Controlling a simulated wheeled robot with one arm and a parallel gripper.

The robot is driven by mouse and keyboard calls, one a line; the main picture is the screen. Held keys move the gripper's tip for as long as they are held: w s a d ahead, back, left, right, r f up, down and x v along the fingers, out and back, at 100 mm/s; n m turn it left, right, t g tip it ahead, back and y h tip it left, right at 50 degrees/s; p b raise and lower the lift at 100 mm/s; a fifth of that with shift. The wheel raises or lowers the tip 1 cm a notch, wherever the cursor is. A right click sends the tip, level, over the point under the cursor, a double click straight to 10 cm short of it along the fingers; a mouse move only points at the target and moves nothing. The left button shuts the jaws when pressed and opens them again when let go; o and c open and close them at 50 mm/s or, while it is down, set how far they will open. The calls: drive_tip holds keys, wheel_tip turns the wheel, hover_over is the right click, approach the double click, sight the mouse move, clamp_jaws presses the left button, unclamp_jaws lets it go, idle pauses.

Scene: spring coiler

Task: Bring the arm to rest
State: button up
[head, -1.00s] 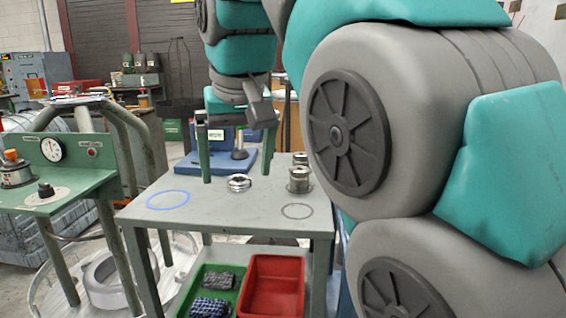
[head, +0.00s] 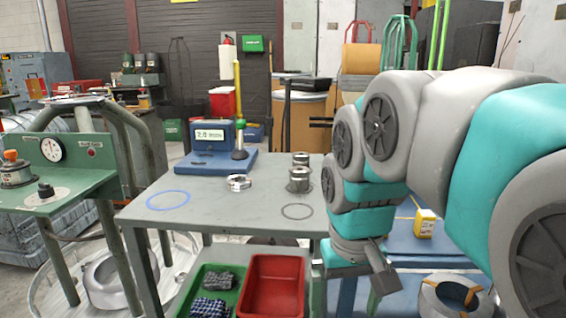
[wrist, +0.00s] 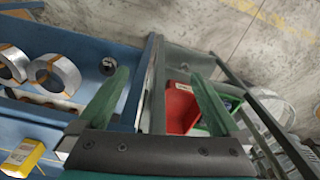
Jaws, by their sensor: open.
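My gripper (wrist: 160,76) shows in the wrist view with its two green fingers wide apart and nothing between them. The fingers point down over the gap between the grey table and a blue bench. In the head view my arm is folded at the right, and my gripper (head: 364,290) hangs low beside the table's right edge.
The grey table (head: 215,210) holds a blue gauge stand (head: 210,150), metal rings and a blue circle. A red bin (head: 272,285) is below. The blue bench (head: 425,242) at right carries a yellow box (head: 425,223) and a coil (head: 447,298).

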drive_tip(key=s+d+f+g, duration=0.1)
drive_tip(key=s+d+f, duration=0.1)
drive_tip(key=s+f, duration=0.5)
drive_tip(key=s+d+f+m+g, duration=0.1)
drive_tip(key=s+d+f, duration=0.2)
drive_tip(key=s+f, duration=0.4)
drive_tip(key=shift+s+d+f, duration=0.3)
drive_tip(key=shift+s+f, duration=0.1)
drive_tip(key=shift+s, duration=0.35)
